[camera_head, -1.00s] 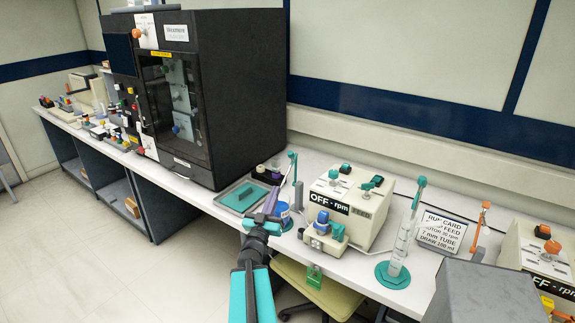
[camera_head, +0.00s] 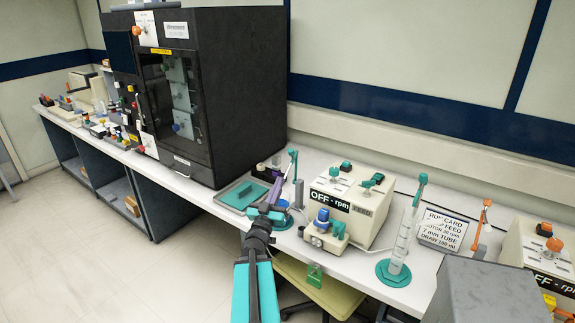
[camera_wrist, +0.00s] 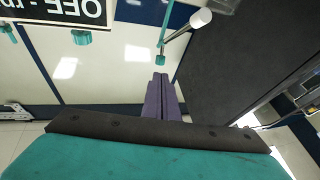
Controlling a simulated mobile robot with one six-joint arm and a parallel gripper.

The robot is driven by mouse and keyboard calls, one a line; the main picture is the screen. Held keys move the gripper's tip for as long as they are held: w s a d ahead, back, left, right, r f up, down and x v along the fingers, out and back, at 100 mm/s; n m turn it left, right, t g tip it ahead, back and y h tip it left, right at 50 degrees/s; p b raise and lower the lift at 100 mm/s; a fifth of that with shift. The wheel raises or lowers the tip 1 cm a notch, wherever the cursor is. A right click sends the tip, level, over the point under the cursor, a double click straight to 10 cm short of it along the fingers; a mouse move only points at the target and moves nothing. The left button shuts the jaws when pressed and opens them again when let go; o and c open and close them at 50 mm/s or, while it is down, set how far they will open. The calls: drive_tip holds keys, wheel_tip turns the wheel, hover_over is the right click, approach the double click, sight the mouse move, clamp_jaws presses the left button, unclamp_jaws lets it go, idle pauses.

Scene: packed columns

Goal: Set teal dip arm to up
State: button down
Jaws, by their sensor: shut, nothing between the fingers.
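A slim teal arm (camera_head: 292,166) stands on a grey post (camera_head: 298,194) behind my gripper in the head view, rising steeply with a knob at its top. In the wrist view a teal rod (camera_wrist: 166,24) and a grey rod with a white end (camera_wrist: 200,19) lie just beyond the fingertips. I cannot tell how they join. My gripper (camera_head: 277,182) has purple fingers, shut and empty, to the left of the teal arm. The fingers also show in the wrist view (camera_wrist: 161,80). A blue container (camera_head: 283,219) behind my gripper is partly hidden. Contact with the arm cannot be told.
A cream pump box (camera_head: 352,212) reading "OFF - rpm" stands to the right. Farther right are a measuring cylinder (camera_head: 404,240) on a teal base and a second teal-topped arm (camera_head: 421,187). A tall black cabinet (camera_head: 243,95) and a teal tray (camera_head: 238,193) are left.

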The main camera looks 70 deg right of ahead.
sight(291, 154)
drive_tip(key=shift+d+b, duration=0.75)
drive_tip(key=shift+b, duration=2.55)
drive_tip(key=b, duration=0.6)
drive_tip(key=shift+d+r, duration=0.25)
drive_tip(key=shift+p+x, duration=0.6)
drive_tip(key=shift+x, duration=3.95)
drive_tip(key=shift+s+r, duration=0.1)
drive_tip(key=shift+r, duration=0.15)
